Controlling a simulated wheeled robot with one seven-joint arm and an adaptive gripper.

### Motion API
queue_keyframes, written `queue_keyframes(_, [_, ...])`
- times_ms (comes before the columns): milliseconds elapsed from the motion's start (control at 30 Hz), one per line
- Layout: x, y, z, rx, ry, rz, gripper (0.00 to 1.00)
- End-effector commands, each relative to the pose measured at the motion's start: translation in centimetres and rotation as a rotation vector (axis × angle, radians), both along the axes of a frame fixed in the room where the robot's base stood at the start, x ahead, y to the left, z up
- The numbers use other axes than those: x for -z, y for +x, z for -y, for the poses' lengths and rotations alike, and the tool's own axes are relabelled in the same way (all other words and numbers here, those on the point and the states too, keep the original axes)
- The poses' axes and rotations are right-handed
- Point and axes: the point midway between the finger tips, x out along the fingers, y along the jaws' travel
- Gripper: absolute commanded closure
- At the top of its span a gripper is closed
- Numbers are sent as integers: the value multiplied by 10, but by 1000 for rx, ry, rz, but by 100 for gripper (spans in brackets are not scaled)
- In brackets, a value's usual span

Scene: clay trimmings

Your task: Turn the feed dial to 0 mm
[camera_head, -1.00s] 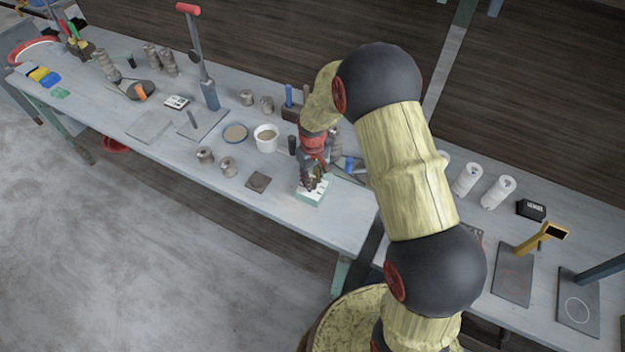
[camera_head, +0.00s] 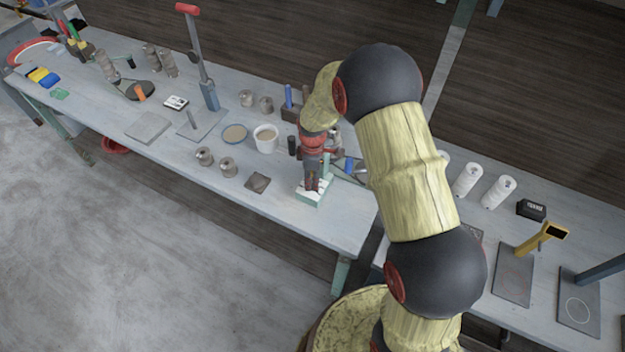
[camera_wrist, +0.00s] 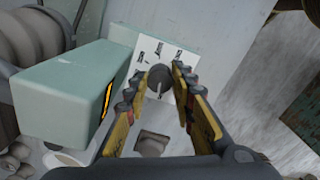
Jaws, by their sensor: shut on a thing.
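The feed dial (camera_wrist: 158,76) is a dark round knob on a white plate (camera_wrist: 150,48) with several small printed marks, too small for me to read. A pale line shows on the knob's lower side in the wrist view. My gripper (camera_wrist: 157,80) has its two yellow-and-dark fingers on either side of the knob, shut on it. In the head view my gripper (camera_head: 312,184) points down at the pale green box with a white top (camera_head: 309,199), near the table's front edge; it hides the dial there.
A large pale green block (camera_wrist: 70,95) stands close left of my fingers in the wrist view. The table's front right corner is clear.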

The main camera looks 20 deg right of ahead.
Motion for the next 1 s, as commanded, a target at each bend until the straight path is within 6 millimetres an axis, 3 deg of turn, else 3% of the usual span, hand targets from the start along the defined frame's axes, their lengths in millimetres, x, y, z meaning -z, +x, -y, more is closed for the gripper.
queue_keyframes(400, [-2,2,0,-182,0,5,100])
queue_keyframes(933, [-2,3,0,-207,-1,5,100])
queue_keyframes(967, [-2,3,0,-207,-1,5,75])
queue_keyframes(1000, [-2,2,0,-207,-1,5,72])
